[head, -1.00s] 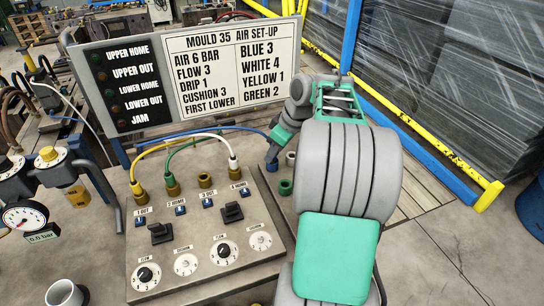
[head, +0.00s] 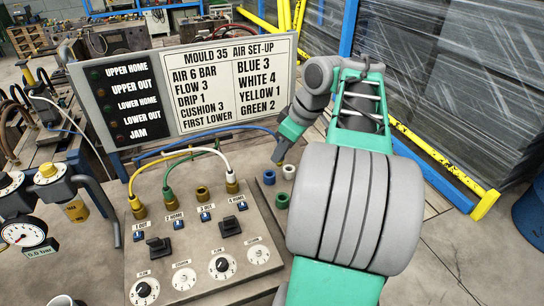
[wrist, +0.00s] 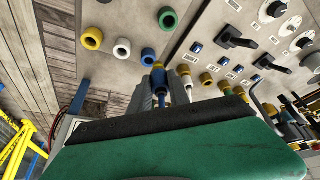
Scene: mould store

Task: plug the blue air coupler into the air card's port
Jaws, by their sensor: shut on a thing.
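My gripper (head: 279,158) is shut on the blue air coupler (wrist: 160,86), whose brass-coloured tip shows between the jaws in the wrist view. In the head view the coupler is mostly hidden by my gripper, which hangs above the parking collars. The air card (head: 236,83) reads BLUE 3, WHITE 4, YELLOW 1, GREEN 2. The brass port marked 3 OUT (head: 203,194) is empty, left of and below my gripper; it also shows in the wrist view (wrist: 205,78). The yellow (head: 139,207), green (head: 170,199) and white (head: 232,182) couplers sit in ports 1, 2 and 4.
Empty blue (head: 269,177), white (head: 289,172) and green (head: 282,200) collars lie right of the port panel (head: 190,242); a yellow collar (wrist: 168,18) shows in the wrist view. Hoses arch over the ports.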

